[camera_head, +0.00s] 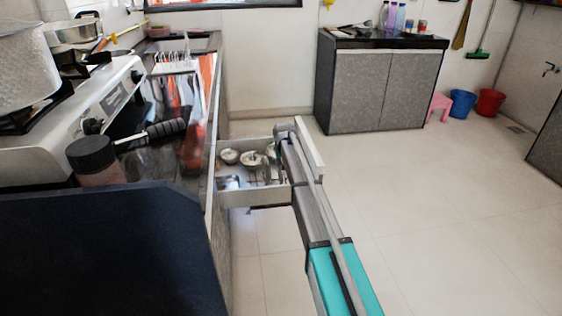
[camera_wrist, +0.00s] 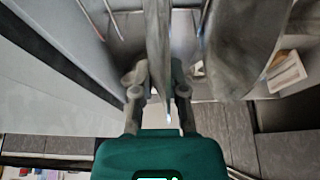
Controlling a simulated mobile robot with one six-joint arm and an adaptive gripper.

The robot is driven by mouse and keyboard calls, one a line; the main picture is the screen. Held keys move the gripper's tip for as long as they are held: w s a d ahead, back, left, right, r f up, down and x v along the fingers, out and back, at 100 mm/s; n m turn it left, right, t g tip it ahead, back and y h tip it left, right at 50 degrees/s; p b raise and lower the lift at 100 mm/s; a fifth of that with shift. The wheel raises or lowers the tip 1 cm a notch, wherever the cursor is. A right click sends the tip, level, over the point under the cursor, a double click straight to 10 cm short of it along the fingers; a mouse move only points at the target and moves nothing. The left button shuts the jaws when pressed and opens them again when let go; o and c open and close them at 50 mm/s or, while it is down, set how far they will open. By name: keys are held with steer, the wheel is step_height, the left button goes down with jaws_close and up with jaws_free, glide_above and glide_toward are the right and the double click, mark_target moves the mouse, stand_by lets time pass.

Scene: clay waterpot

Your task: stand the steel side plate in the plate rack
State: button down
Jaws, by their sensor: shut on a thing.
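My gripper (camera_wrist: 159,88) is shut on a thin grey metal plate, the steel side plate (camera_wrist: 158,40), which shows edge-on between the two fingers in the wrist view. In the head view my arm reaches to the open drawer (camera_head: 254,198); the fingers are hidden there, and I cannot clearly make out the held plate. A pale wire rack, apparently the plate rack (camera_head: 175,67), stands on the far part of the counter at left, near the sink.
Steel bowls (camera_head: 230,156) sit in the drawer. A larger grey metal piece (camera_wrist: 240,50) is close right of the held plate. The counter also bears a stove (camera_head: 95,100) and a dark-lidded jar (camera_head: 92,157). The tiled floor (camera_head: 430,220) at right is clear.

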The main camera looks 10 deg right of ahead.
steer(key=shift+f+b, duration=0.7)
steer(key=shift+f, duration=0.1)
steer(key=c, duration=0.6)
jaws_free()
steer(key=shift+r, duration=0.25)
step_height(320, 180, up, 13)
steer(key=p, duration=1.3)
stand_by(0.4)
